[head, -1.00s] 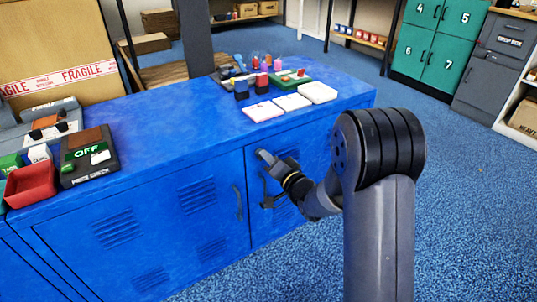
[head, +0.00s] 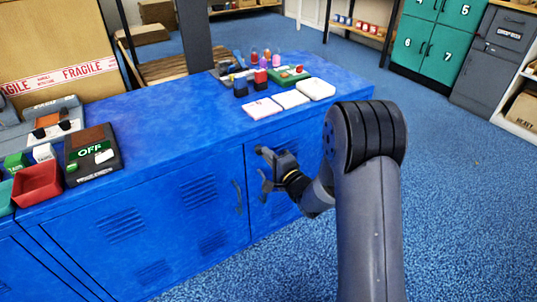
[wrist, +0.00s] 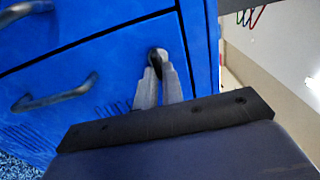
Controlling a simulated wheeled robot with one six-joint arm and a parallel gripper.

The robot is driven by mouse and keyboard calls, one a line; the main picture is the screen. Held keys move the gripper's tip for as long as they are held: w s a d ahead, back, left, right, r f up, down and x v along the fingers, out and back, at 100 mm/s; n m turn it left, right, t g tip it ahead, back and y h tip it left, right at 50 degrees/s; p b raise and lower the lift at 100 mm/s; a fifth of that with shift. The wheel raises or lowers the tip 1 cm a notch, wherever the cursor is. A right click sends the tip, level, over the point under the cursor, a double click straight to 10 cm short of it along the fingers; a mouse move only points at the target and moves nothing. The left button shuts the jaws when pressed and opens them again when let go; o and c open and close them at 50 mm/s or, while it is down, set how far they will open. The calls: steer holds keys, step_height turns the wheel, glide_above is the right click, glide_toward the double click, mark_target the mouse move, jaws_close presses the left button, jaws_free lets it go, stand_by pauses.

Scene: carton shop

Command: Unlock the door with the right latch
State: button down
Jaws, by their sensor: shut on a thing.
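The blue cabinet's right door (head: 288,160) is closed, flush with the front. My gripper (head: 262,168) is at the upper left part of that door, in front of its face. In the wrist view its two grey fingers (wrist: 158,68) are shut on a small dark latch (wrist: 158,54), which they largely hide. A curved metal door handle (wrist: 55,93) shows apart from the fingers, at the left of that view. The left door (head: 125,240) is also closed, with its handle (head: 238,197) near its right edge.
The blue cabinet top (head: 185,125) carries a black OFF device (head: 92,152), a red bin (head: 37,184) and white pads (head: 291,99). A large carton (head: 55,45) stands at the back left. Blue floor (head: 450,200) is free at the right.

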stand_by(0.5)
steer(key=c, duration=1.5)
jaws_free()
steer(key=shift+c, duration=0.2)
steer(key=shift+s+d, duration=0.1)
steer(key=p+v, duration=0.1)
steer(key=v, duration=0.9)
steer(key=shift+s+d+p, duration=0.2)
steer(key=shift+s+p, duration=0.05)
steer(key=shift+p, duration=0.05)
steer(key=b+x, duration=0.1)
steer(key=x, duration=1)
steer(key=shift+b, duration=0.35)
